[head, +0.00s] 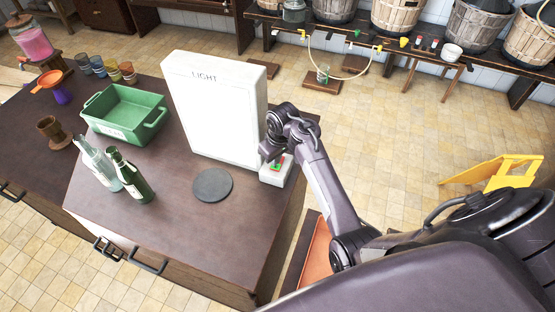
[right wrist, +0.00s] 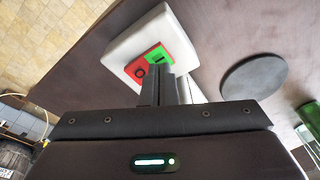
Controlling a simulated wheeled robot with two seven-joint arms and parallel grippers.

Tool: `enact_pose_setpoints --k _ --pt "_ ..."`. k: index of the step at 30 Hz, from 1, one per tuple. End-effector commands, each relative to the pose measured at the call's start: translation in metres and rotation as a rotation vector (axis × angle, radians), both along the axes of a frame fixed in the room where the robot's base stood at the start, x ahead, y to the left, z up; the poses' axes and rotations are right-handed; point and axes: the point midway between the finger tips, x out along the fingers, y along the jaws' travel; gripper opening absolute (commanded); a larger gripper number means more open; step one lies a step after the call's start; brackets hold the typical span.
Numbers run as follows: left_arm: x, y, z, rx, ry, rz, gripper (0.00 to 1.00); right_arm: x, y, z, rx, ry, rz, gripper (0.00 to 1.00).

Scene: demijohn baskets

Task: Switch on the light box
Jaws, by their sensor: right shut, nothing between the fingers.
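In the right wrist view the green button (right wrist: 157,58) and the red button (right wrist: 142,72) show on the white block. My right gripper (right wrist: 163,80) is shut and empty, its fingertips at the green button's edge; whether they touch it, I cannot tell. In the head view the right gripper (head: 274,158) is just above the block. My left gripper is not in view.
A dark round disc (head: 212,185) lies in front of the box. Two bottles (head: 131,175), a green tub (head: 124,113) and several cups stand to the left. An orange tray (head: 316,256) is beside the table on the right. A yellow floor sign (head: 492,172) stands farther right.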

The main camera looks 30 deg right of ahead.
Motion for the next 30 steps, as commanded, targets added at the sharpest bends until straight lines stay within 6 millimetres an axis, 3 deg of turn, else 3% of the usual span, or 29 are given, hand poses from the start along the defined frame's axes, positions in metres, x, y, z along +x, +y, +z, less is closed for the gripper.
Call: enact_pose_setpoints --k 4,18,30 --pt "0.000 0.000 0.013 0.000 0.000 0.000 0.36 0.000 0.000 0.016 0.001 0.000 0.000 0.00" --pt "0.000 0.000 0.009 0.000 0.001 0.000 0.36 0.001 0.001 0.051 0.000 -0.002 0.000 0.00" --pt "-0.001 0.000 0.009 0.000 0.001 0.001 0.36 0.000 0.000 0.059 0.000 0.000 0.000 0.00"
